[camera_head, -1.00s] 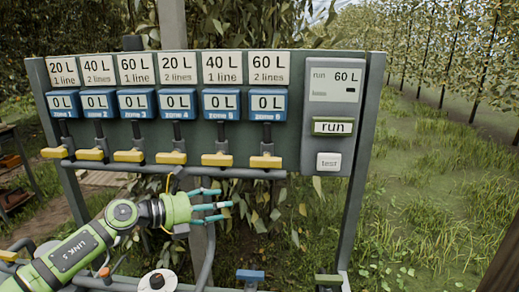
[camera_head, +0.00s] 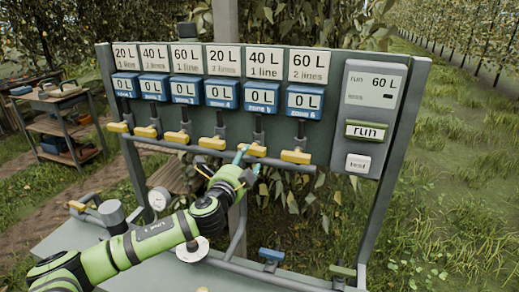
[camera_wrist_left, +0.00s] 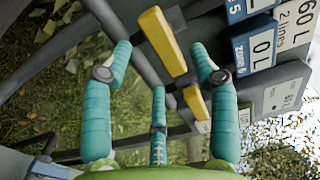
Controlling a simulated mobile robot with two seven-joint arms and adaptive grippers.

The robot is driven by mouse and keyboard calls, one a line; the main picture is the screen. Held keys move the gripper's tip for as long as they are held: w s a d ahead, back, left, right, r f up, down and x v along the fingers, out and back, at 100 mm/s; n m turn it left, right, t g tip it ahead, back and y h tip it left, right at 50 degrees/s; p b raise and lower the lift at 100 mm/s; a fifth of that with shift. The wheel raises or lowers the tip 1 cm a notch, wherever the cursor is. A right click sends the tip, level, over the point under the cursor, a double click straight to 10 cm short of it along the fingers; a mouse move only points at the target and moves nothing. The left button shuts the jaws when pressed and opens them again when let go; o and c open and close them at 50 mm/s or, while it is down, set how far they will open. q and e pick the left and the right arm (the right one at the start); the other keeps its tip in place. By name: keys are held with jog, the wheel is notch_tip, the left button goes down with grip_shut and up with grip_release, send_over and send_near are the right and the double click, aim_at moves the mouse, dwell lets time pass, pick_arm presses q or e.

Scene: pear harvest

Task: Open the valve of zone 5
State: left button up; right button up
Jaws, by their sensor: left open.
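The zone 5 valve has a yellow handle (camera_head: 253,150), lying crosswise under its vertical pipe, like the other handles. Above it is the blue zone 5 label (camera_head: 261,97), reading 0 L. My left gripper (camera_head: 243,158) is open at this handle, its teal fingers partly in front of its left end. In the left wrist view the same yellow handle (camera_wrist_left: 163,42) lies between the spread fingers of the gripper (camera_wrist_left: 160,60). I cannot tell whether any finger touches it. My right gripper is not in view.
The yellow zone 6 handle (camera_head: 296,156) is close on the right and the zone 4 handle (camera_head: 212,143) close on the left. A grey box with a run button (camera_head: 367,131) stands at the board's right. A workbench (camera_head: 60,115) stands far left.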

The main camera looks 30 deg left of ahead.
aim_at(250, 154)
pick_arm(q)
jog(key=p+x, duration=0.1)
jog(key=x, duration=0.3)
jog(key=shift+w+a+p, duration=0.1)
jog(key=shift+w+p, duration=0.2)
jog(key=shift+w, duration=0.05)
jog(key=shift+w+a, duration=0.1)
jog(key=shift+w, duration=0.4)
jog(key=c, duration=1.2)
